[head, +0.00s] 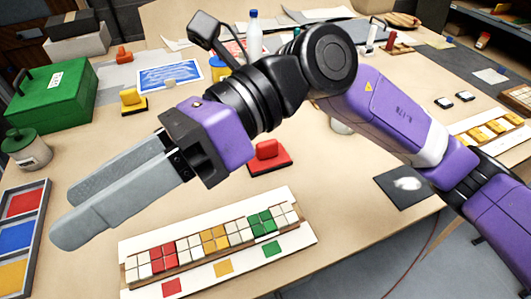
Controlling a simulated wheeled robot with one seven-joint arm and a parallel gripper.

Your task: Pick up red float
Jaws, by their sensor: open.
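The red float (269,166) lies on the table just right of my purple gripper body in the picture. It has a flat red base and an orange-red block handle on top. My gripper (62,222) is open and empty. Its two long grey fingers point to the lower left, away from the float, and hang above the table left of the mosaic panel. The gripper body is close to the float in the picture, but the gap in depth is hard to tell.
A mosaic panel (307,240) with coloured tiles lies in front of the float. A yellow-handled float (132,99) and another orange-red handled one (123,56) stand farther back. A green box (52,100), lidded jar (27,152) and colour tray (40,208) line the left.

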